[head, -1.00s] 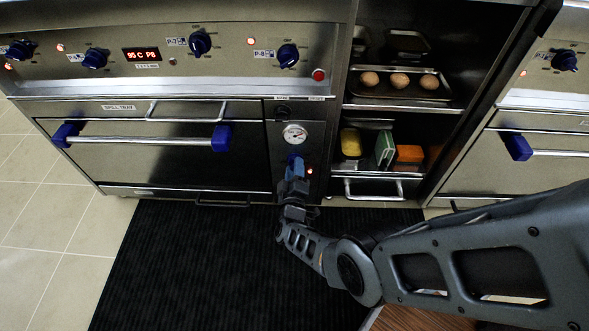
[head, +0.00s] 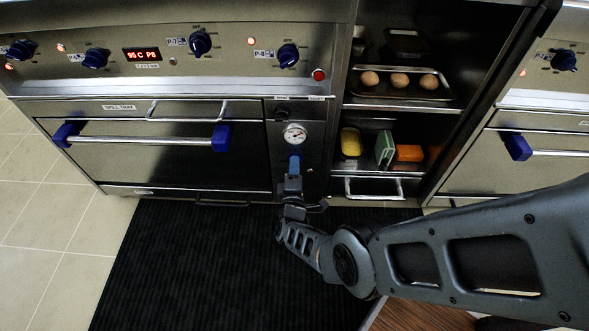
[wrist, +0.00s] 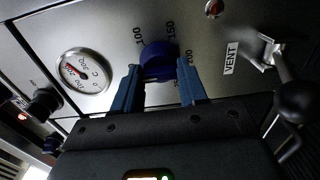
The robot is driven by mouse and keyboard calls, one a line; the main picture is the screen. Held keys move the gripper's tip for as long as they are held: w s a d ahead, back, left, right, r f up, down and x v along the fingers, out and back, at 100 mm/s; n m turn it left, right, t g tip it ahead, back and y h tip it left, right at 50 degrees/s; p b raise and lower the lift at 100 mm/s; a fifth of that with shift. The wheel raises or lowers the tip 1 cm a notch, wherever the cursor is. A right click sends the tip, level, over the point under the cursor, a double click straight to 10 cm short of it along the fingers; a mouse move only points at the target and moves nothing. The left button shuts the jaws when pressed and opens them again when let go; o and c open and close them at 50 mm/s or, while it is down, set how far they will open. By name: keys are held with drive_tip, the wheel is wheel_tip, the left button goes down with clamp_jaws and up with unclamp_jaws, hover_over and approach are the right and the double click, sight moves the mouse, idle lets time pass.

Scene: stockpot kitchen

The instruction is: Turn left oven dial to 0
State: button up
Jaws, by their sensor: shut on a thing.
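The oven dial (head: 294,165) is a blue knob on the narrow steel panel right of the oven door, below a round gauge. In the wrist view the same dial (wrist: 158,60) sits between the two blue fingers of my gripper (wrist: 158,88). The gripper is shut on it. No 0 mark can be read. In the head view my gripper (head: 294,172) covers the lower part of the dial.
The temperature gauge (wrist: 83,71) is left of the dial in the wrist view. A vent lever (wrist: 290,90) projects close on the right. The oven handle (head: 140,139) lies left; a pull-out shelf handle (head: 375,188) lies right. A black mat (head: 190,260) covers the floor.

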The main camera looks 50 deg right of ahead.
drive_tip(key=shift+f, duration=0.1)
drive_tip(key=o, duration=1)
drive_tip(key=shift+p+v, duration=1.45)
drive_tip(key=shift+v, duration=2.45)
